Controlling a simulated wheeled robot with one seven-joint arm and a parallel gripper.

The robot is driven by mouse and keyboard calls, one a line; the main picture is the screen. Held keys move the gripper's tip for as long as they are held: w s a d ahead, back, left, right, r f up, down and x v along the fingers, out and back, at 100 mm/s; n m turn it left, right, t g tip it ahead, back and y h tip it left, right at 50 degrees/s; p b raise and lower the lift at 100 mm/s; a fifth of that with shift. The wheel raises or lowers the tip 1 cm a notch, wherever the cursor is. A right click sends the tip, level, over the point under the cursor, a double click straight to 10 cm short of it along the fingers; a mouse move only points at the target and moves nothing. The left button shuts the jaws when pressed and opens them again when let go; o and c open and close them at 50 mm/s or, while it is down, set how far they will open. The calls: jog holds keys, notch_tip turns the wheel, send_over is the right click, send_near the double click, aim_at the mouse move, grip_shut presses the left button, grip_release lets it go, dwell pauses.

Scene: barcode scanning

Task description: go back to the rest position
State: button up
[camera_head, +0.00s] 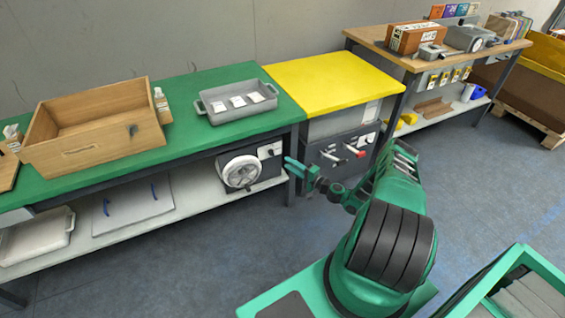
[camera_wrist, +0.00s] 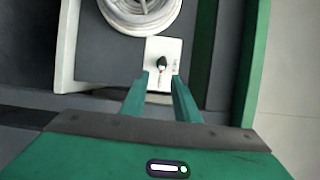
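My gripper (camera_head: 290,165) is at the end of my green arm, in front of the lower part of the benches. In the wrist view its two green fingers (camera_wrist: 161,77) stand apart with nothing between them. Beyond the fingertips is a white panel (camera_wrist: 163,53) with a small dark knob. A coiled white hose or cable (camera_wrist: 142,12) lies above it in that view. In the head view the coil (camera_head: 241,172) hangs on a dark box under the green bench, just left of my gripper.
The green bench (camera_head: 200,145) holds a wooden crate (camera_head: 95,147) and a grey tray (camera_head: 205,106) with several white packets. A yellow worktop (camera_head: 330,80) joins it on the right. A wooden table (camera_head: 385,50) with boxes stands farther back. The floor (camera_head: 500,180) at right is clear.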

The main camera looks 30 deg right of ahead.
jog(key=shift+v, duration=0.85)
jog(key=s+a+r+n+g+y, duration=0.1)
jog(key=a+r+n+g, duration=0.2)
jog(key=r+n+g, duration=0.45)
jog(key=s+a+r+n+g+y, duration=0.1)
jog(key=a+r+n+g, duration=0.25)
jog(key=r, duration=0.75)
jog(key=s+r+g+h, duration=0.4)
jog(key=s+r, duration=0.5)
jog(key=r, duration=0.3)
jog(key=s+a+r+g+h, duration=0.1)
jog(key=s+r+h, duration=0.2)
jog(key=s+r, duration=1.1)
jog(key=s+a+r+m, duration=0.1)
jog(key=s+r, duration=0.1)
jog(key=s, duration=0.8)
jog(key=s+a+r+m+g, duration=0.1)
jog(key=s+a+r, duration=0.1)
jog(key=s, duration=0.8)
jog(key=shift+a+r+m, duration=0.15)
jog(key=shift+a+m, duration=0.05)
jog(key=shift+m, duration=0.2)
jog(key=shift+d, duration=0.1)
